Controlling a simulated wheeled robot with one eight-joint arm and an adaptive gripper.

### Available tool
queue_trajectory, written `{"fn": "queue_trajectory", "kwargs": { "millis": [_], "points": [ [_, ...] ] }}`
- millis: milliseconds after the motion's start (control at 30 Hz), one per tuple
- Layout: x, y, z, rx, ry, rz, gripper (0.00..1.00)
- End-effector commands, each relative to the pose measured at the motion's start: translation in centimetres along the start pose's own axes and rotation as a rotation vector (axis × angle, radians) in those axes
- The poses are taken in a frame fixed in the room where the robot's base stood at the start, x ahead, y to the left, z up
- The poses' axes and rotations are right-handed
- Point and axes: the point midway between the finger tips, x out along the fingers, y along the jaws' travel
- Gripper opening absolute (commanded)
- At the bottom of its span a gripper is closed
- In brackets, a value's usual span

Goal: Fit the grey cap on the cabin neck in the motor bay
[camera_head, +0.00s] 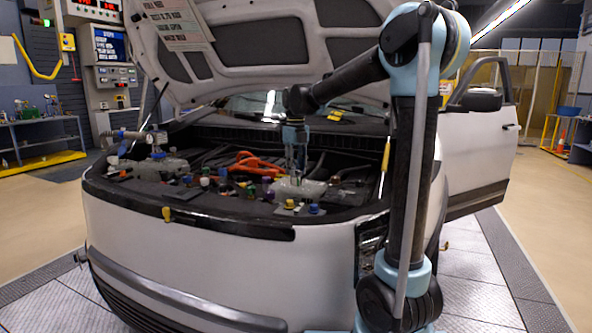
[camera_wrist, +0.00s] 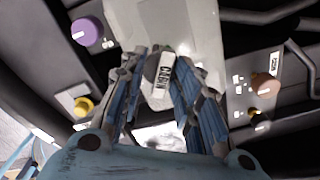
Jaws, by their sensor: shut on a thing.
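In the wrist view, my gripper (camera_wrist: 160,72) is shut on the grey cap (camera_wrist: 150,68), which sits between the two fingertips. A white label reading CABIN (camera_wrist: 162,75) shows right at the cap. A pale tank (camera_wrist: 178,22) lies behind the fingertips. In the head view, my gripper (camera_head: 296,172) points down over the pale tank (camera_head: 300,188) at the right of the motor bay. The cap is too small to make out there. The cabin neck is hidden under the cap and fingers, so I cannot tell whether the cap touches it.
A purple cap (camera_wrist: 88,31), a yellow cap (camera_wrist: 83,106) and a brown-orange cap (camera_wrist: 265,84) flank the fingers. Orange cables (camera_head: 255,164) run left of my gripper. Another pale tank (camera_head: 160,168) sits at the bay's left. The raised hood (camera_head: 270,48) hangs above.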

Motion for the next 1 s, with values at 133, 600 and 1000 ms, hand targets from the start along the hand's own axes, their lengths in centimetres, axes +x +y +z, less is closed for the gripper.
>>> {"fn": "queue_trajectory", "kwargs": {
  "millis": [133,600,1000],
  "points": [
    [0.2,-0.2,-0.1,0.016,0.001,-0.004,0.09],
    [0.1,-0.1,-0.1,0.013,0.0,-0.002,0.54],
    [-2.2,-0.1,-0.1,0.012,0.0,-0.001,0.54]
  ]
}}
